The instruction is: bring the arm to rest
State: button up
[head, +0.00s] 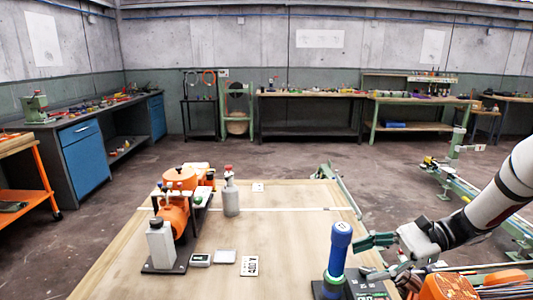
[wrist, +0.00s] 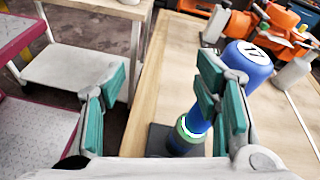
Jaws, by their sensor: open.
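My gripper (head: 360,257) is open, to the right of a blue cylinder (head: 339,250) in the head view. The cylinder stands upright on a dark base (head: 326,290) at the front right of the wooden table. In the wrist view nothing shows held between the pads of my gripper (wrist: 158,85). There the blue cylinder (wrist: 247,62), with a numbered white disc on top, is partly hidden behind the right finger. Whether that finger touches it I cannot tell.
The wooden table (head: 120,270) bears an orange device (head: 173,218), a grey bottle (head: 231,197), a white block (head: 160,243), small meters (head: 224,256) and a numbered card (head: 250,266). Orange items (head: 448,287) lie below my arm. A low white-topped cart (wrist: 80,70) stands beside the table.

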jog(key=s+a+r+n+g+h+p, duration=0.1)
jog(key=s+a+r+n+h+p, duration=0.1)
jog(key=s+a+r+n+h, duration=0.25)
jog(key=s+a+r+n+g+h+p, duration=0.1)
jog(key=s+r+n+h, duration=0.15)
jog(key=s+r, duration=0.4)
jog(key=s+r+n+t+h+p, duration=0.2)
jog(key=s+r+n+t+h, duration=0.1)
jog(key=s, duration=0.4)
jog(key=s+d+r+n+t+h+p, duration=0.1)
jog(key=s+r+n+t+h, duration=0.3)
jog(key=s, duration=0.4)
notch_tip(320, 180, up, 2)
jog(key=shift+s+d+r+n+h+p, duration=0.1)
jog(key=shift+s+d+n+h+p, duration=0.2)
jog(key=shift+n+p, duration=0.3)
jog(key=shift+d, duration=0.1)
